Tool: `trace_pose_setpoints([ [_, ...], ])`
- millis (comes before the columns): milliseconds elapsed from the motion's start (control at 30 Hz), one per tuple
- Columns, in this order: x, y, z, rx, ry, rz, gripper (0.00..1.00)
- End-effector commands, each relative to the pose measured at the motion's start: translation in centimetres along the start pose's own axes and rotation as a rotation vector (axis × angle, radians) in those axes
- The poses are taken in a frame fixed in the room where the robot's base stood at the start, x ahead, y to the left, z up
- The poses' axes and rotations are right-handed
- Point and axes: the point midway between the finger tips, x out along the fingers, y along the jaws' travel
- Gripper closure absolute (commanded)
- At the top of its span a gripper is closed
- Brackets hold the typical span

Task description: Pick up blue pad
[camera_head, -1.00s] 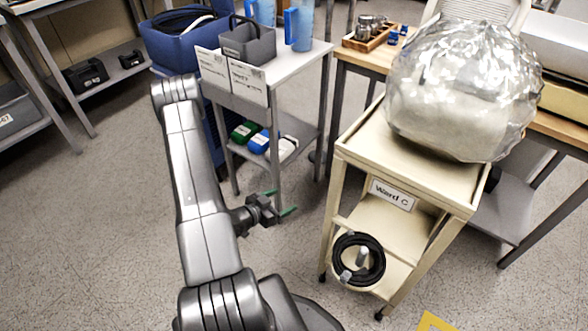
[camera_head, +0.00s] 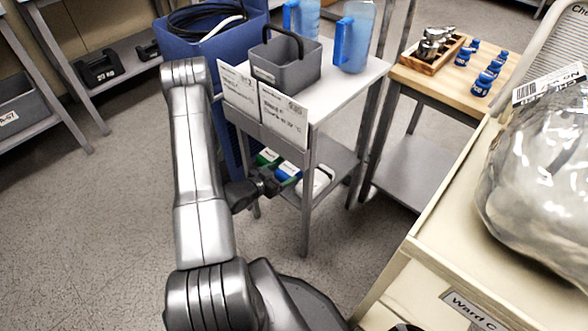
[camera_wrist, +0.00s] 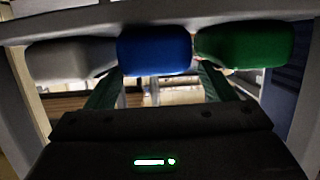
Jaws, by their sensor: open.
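The blue pad (camera_head: 289,171) lies on the lower shelf (camera_head: 330,160) of the small grey cart, between a green pad (camera_head: 267,157) and a white pad (camera_head: 321,181). In the wrist view, the blue pad (camera_wrist: 154,52) is in the middle, with the white pad (camera_wrist: 70,58) on the left and the green pad (camera_wrist: 245,46) on the right. My gripper (camera_head: 272,180) is at the shelf's near edge, just in front of the pads. Its green fingers (camera_wrist: 160,72) are open and spread about the blue pad's width; contact cannot be told.
The cart's white top (camera_head: 340,85) is above the shelf and bears a grey caddy (camera_head: 286,62) and blue jugs (camera_head: 354,40). Its front leg (camera_head: 307,205) is right of my gripper. A cream Ward C cart (camera_head: 440,215) with a shiny bag stands at the right.

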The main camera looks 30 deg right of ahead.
Motion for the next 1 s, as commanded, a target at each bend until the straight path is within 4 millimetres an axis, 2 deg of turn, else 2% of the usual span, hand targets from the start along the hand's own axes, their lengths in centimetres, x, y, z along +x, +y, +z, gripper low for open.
trace_pose_setpoints([
  [300,4.3,0.4,0.5,0.002,0.0,0.003,0.24],
  [567,4.9,0.3,0.3,-0.001,0.0,0.0,0.24],
  [667,4.9,0.3,0.3,-0.001,0.0,0.001,0.39],
  [800,4.8,0.3,0.3,-0.001,0.0,0.001,0.66],
  [1000,4.8,0.3,0.2,0.0,0.001,0.001,0.66],
])
